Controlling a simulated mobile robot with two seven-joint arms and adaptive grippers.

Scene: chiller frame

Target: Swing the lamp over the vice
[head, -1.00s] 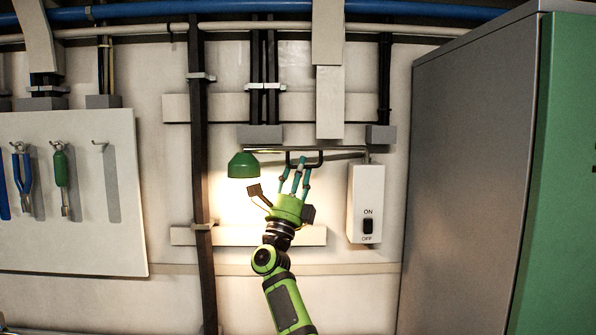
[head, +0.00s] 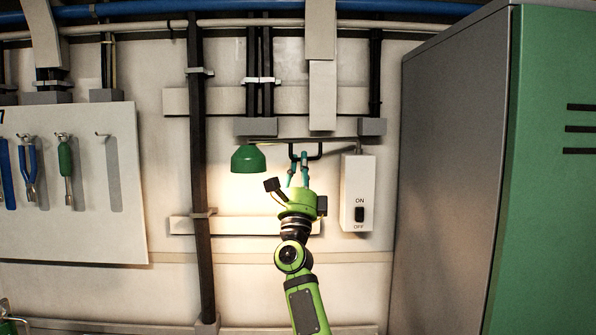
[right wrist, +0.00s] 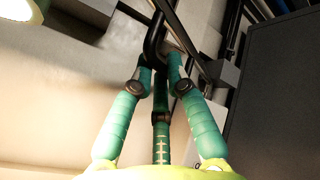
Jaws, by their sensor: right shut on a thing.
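The lamp has a green dome shade (head: 248,159) and hangs from a thin horizontal arm against the wall, lit below. A black U-shaped handle (head: 314,155) sits on the lamp's arm, to the right of the shade. My right gripper (head: 298,164) is shut on this handle from below. In the right wrist view, its teal fingers (right wrist: 160,75) close around the black handle bar (right wrist: 154,42), and part of the glowing lamp shade (right wrist: 20,10) shows at top left. I cannot make out the vice. My left gripper is out of view.
A white ON/OFF switch box (head: 357,193) is close to the right of my right gripper. A tall grey and green cabinet (head: 450,170) stands further right. A dark vertical pipe (head: 199,150) runs left of the lamp. A tool board (head: 85,225) hangs at left.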

